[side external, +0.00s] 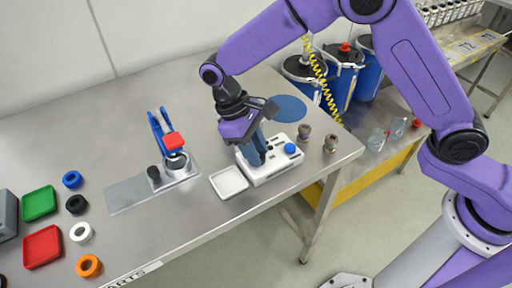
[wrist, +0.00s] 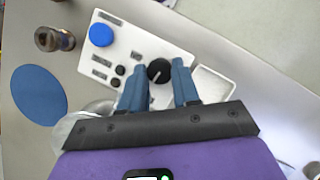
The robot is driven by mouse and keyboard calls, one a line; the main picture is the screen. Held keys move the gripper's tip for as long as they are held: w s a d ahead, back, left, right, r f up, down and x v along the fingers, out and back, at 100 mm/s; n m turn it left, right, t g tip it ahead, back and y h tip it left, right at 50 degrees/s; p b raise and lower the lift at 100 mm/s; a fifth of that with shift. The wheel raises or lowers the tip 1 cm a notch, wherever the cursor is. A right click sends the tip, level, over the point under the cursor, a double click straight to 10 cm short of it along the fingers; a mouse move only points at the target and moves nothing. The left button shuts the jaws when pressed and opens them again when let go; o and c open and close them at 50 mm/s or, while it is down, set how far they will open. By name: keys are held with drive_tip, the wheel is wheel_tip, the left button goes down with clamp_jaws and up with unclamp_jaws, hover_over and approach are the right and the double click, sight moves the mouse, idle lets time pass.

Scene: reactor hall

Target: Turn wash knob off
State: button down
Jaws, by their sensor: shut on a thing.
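A white panel box (side external: 285,168) stands near the table's front right edge; it also shows in the wrist view (wrist: 130,43). On it, the black round knob (wrist: 159,70) has a white pointer line, slanting toward the picture's lower left. My gripper (wrist: 158,71) points down at the box, its two blue fingers shut on the knob from both sides. In the side view my gripper (side external: 257,162) hides the knob. A blue round button (wrist: 101,34) and small black buttons (wrist: 120,70) are on the same face. The small labels are unreadable.
A white square tray (side external: 229,183) lies just left of the box. Two small metal fittings (side external: 304,133) stand to its right. A blue disc (side external: 291,108) lies behind.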

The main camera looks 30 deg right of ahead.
drive_tip(key=shift+a+n+t, duration=0.1)
drive_tip(key=shift+n+t, duration=0.2)
drive_tip(key=shift+n, duration=0.5)
drive_tip(key=c, duration=0.8)
unclamp_jaws()
drive_tip(key=shift+r, duration=0.1)
drive_tip(key=v, duration=1.7)
drive_tip(key=shift+a, duration=0.3)
drive_tip(key=shift+r, duration=0.1)
drive_tip(key=shift+d, duration=0.1)
